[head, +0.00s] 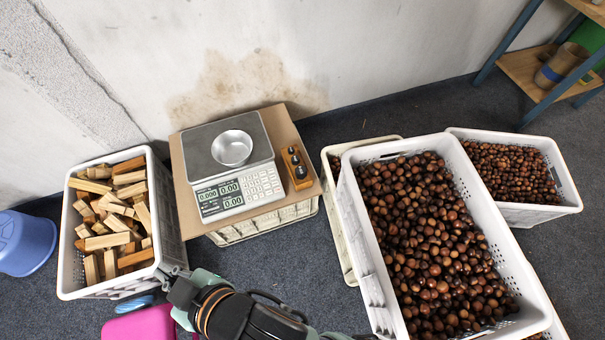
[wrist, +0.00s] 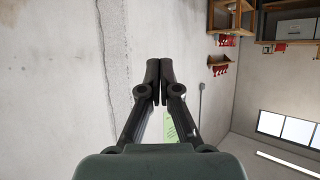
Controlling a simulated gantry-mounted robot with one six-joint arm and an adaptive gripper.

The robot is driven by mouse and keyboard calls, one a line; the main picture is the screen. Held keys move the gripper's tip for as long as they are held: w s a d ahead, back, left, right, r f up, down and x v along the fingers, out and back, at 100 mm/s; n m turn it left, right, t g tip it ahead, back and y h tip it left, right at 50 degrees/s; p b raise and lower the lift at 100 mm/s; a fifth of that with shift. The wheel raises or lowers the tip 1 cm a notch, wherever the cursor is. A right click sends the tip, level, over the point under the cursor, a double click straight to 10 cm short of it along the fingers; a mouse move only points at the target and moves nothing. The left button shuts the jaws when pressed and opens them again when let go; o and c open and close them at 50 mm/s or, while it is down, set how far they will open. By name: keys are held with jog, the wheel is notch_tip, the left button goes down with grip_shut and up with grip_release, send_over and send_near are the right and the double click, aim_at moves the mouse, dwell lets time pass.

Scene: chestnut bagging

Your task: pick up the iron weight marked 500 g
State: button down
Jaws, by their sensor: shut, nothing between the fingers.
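Several dark iron weights (head: 295,161) stand in a row in a small wooden block (head: 302,182), right of the scale on the cardboard-topped crate. Their markings are too small to read, so I cannot tell which is 500 g. My gripper (head: 174,274) is low in the head view, by the front right corner of the wood crate, well left of and nearer than the weights. In the wrist view my gripper (wrist: 159,66) has its two fingers together, with nothing between them. The wrist view faces the wall and shows no weights.
A scale (head: 240,192) with a metal bowl (head: 232,148) stands on the cardboard (head: 187,217). A crate (head: 69,262) of wood pieces is at left, chestnut crates (head: 366,250) at right. A blue bucket (head: 25,245) and pink object (head: 140,325) are at lower left.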

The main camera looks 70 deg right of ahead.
jog(key=shift+w+r, duration=0.1)
jog(key=shift+w, duration=0.15)
jog(key=c, duration=1.8)
grip_release()
jog(key=shift+w, duration=0.2)
jog(key=o, duration=0.5)
jog(key=shift+s, duration=0.3)
jog(key=o, duration=0.8)
jog(key=shift+w, duration=0.1)
